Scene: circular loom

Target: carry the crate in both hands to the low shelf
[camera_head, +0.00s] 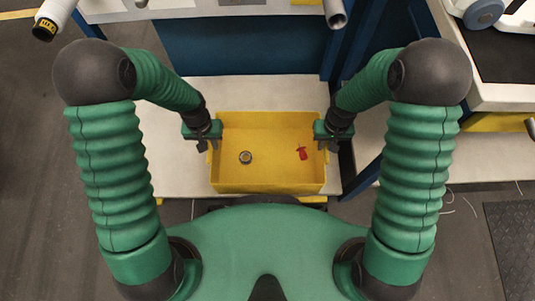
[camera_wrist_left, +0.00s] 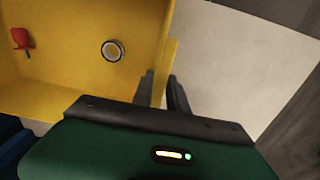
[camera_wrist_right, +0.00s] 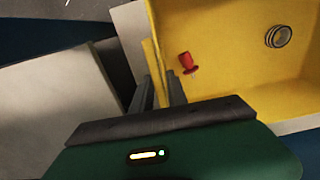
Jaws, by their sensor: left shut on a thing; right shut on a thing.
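The yellow crate (camera_head: 267,187) is in the middle of the head view, level and open at the top. A round metal-rimmed piece (camera_head: 245,157) and a red piece (camera_head: 302,153) lie on its floor. My left gripper (camera_head: 209,145) is shut on the crate's left wall, and the left wrist view shows its fingers (camera_wrist_left: 162,82) on either side of the rim. My right gripper (camera_head: 324,146) is shut on the right wall, likewise in the right wrist view (camera_wrist_right: 161,85). A low pale shelf (camera_head: 170,165) spreads under and around the crate. I cannot tell whether the crate touches it.
A dark blue panel (camera_head: 235,50) stands behind the pale surface. A blue upright (camera_head: 350,45) stands at the back right, and a bench with a dark mat (camera_head: 500,50) is further right. Grey floor (camera_head: 30,130) is clear at the left.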

